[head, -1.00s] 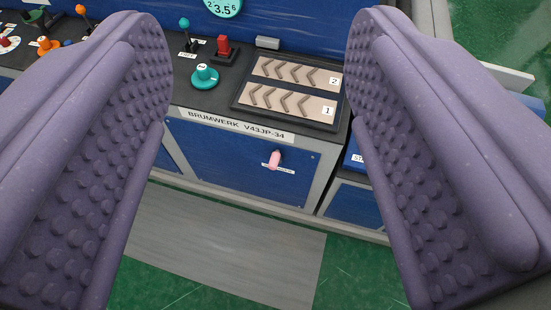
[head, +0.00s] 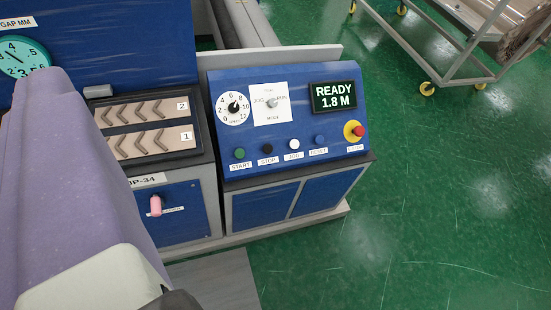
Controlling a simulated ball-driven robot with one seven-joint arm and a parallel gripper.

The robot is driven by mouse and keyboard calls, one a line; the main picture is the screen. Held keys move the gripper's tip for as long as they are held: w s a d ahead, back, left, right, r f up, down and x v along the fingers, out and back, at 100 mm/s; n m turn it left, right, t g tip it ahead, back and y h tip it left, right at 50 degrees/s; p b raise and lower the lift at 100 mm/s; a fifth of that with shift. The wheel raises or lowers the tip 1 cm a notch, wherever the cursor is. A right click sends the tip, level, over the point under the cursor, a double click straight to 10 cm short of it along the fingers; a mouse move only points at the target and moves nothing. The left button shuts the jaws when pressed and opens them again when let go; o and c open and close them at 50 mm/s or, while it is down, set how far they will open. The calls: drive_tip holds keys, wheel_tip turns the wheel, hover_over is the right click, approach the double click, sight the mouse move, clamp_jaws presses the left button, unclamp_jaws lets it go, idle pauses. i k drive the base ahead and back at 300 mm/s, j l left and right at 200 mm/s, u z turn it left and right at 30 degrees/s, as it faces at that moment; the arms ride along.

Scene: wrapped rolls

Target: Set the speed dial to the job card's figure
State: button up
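The speed dial (head: 234,107) is a round white face with numbers up to 12 and a small black knob, at the upper left of the blue sloped control panel (head: 300,137). Its pointer is too small to read surely. No job card is readable in this view. The other finger is out of view. Nothing shows held, and the finger looks apart from the dial.
Beside the dial is a mode switch (head: 272,103); a display (head: 334,97) reads READY 1.8 M. Below are a row of buttons (head: 267,149) and a red emergency stop (head: 359,131). A wheeled cart (head: 470,35) stands back right. Green floor (head: 430,200) is open at right.

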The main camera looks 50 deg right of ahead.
sight(233, 108)
drive_tip(key=u, duration=1.15)
drive_tip(key=z, duration=2.3)
drive_tip(key=u, duration=0.4)
